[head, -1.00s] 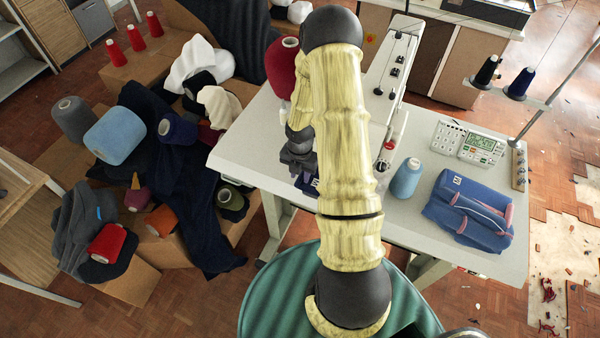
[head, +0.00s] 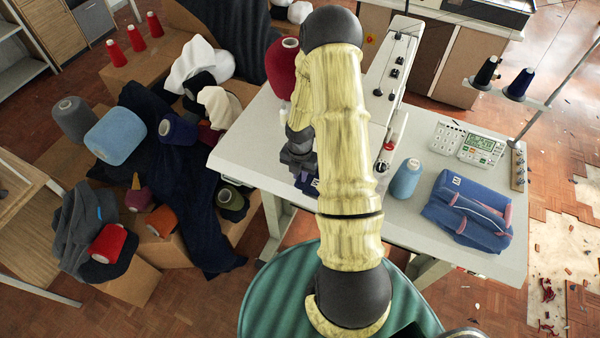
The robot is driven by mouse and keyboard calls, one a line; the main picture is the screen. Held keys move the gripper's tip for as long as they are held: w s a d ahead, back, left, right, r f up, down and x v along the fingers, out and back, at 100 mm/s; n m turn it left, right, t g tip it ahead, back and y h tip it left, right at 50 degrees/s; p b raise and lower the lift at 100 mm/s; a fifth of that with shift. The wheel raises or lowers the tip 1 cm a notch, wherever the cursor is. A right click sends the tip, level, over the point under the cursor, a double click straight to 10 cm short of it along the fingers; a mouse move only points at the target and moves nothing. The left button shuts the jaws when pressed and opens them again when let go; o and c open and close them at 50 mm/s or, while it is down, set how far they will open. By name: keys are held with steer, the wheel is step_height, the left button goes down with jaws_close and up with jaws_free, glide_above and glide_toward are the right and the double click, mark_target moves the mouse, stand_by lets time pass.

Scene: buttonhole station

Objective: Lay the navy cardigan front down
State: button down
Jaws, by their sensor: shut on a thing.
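My gripper (head: 298,166) is at the left of my arm, low over the white sewing table, left of the machine. It is shut, and a small navy piece (head: 308,185) with a pale mark shows right at its fingers. This looks like the edge of the navy cardigan front. Most of it is hidden behind my pale yellow arm, so I cannot tell whether it touches the table or how it lies.
The sewing machine (head: 392,75) stands behind my arm. A light blue cone (head: 406,179), a folded blue garment (head: 468,210) and a control panel (head: 468,143) occupy the table's right side. The white tabletop (head: 243,150) is clear at left. Boxes of yarn and cloth lie farther left.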

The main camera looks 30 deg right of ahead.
stand_by(0.4)
steer(key=s+a+b, duration=0.2)
steer(key=s+a, duration=0.1)
steer(key=a, duration=0.1)
steer(key=shift+s+a, duration=0.35)
steer(key=shift+a, duration=0.05)
stand_by(0.6)
steer(key=s+a, duration=0.1)
steer(key=s+a+r+b, duration=0.1)
steer(key=s+a+r, duration=0.1)
steer(key=a, duration=0.1)
stand_by(1.1)
steer(key=shift+r, duration=0.15)
